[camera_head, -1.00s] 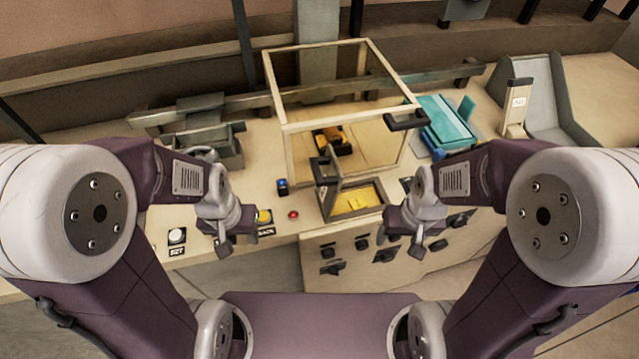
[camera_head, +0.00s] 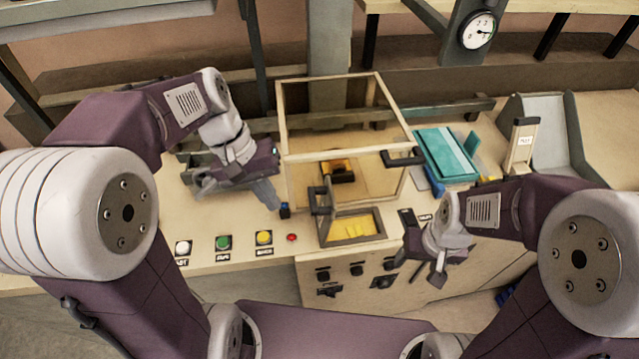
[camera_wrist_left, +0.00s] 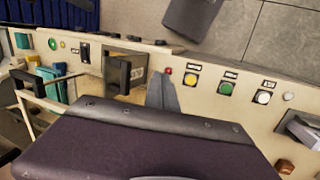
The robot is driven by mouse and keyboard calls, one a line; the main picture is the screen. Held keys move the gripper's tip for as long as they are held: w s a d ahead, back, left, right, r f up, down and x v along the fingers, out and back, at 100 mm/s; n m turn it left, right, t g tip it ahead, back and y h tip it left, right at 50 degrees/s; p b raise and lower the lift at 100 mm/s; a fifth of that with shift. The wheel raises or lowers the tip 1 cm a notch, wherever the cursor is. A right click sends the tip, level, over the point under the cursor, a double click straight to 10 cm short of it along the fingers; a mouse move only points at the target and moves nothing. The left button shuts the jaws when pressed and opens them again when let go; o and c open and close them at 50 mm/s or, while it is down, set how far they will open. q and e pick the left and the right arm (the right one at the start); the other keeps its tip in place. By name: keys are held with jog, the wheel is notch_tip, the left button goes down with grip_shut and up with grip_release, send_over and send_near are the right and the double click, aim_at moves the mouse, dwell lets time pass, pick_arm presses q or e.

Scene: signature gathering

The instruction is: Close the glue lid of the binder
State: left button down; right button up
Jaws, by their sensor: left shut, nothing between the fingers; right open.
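The binder is a wood-framed glass case (camera_head: 347,153) on the worktop. At its front is a glue compartment (camera_head: 352,227) with yellow inside. The glue lid (camera_head: 320,201), with a dark handle, appears to stand raised at the compartment's left edge. The dark handle (camera_wrist_left: 122,75) also shows in the left wrist view. My right gripper (camera_head: 430,268) is open and empty, right of and in front of the compartment.
White, green (camera_head: 223,242) and yellow (camera_head: 264,238) buttons and a small red one (camera_head: 292,237) line the front edge left of the compartment. A dark case handle (camera_head: 403,158) juts out above right. A teal box (camera_head: 447,155) sits at the right.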

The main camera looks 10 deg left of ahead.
aim_at(316, 213)
pick_arm(q)
notch_tip(316, 213, up, 7)
jog(key=w+t+p, duration=0.1)
jog(key=w+p, duration=0.1)
jog(key=w, duration=0.1)
jog(key=w+d+f+n+p, duration=0.1)
jog(key=d+f, duration=0.4)
jog(key=f, duration=0.6)
jog(key=shift+w+p, duration=0.15)
jog(key=shift+p, duration=0.2)
pick_arm(e)
notch_tip(316, 213, up, 6)
jog(key=shift+d, duration=0.4)
pick_arm(q)
jog(key=shift+a, duration=0.1)
pick_arm(e)
jog(key=shift+s+a+r, duration=0.1)
jog(key=shift+a, duration=0.1)
